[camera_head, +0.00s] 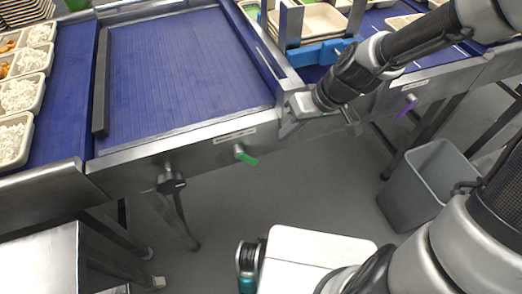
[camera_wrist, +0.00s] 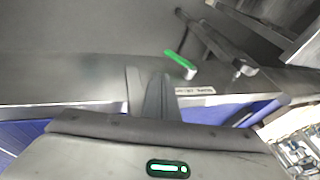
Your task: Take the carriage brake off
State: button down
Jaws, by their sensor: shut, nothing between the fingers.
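A green lever (camera_head: 246,157) sits on the steel front rail (camera_head: 200,148) of the conveyor, below a small label plate. It also shows in the wrist view (camera_wrist: 180,64), just right of my fingertips. A purple lever (camera_head: 405,108) is on the rail farther right, and a black knob (camera_head: 171,182) is farther left. I cannot tell from the pictures which of these is the carriage brake. My gripper (camera_head: 288,130) is shut and empty at the front rail, right of the green lever and apart from it. Its fingers (camera_wrist: 151,92) are together in the wrist view.
A blue carriage (camera_head: 322,52) with upright posts and trays stands on the belt behind my arm. Rice trays (camera_head: 18,97) line the left belt. A grey bin (camera_head: 425,185) stands on the floor at the right.

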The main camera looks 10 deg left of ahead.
aim_at(246, 155)
jog(key=b+x, duration=0.1)
jog(key=x, duration=0.3)
jog(key=s+a+b+x, duration=0.1)
jog(key=b+x, duration=0.1)
jog(key=x, duration=0.2)
jog(key=s+b+x, duration=0.1)
jog(key=x, duration=0.3)
jog(key=shift+a, duration=0.3)
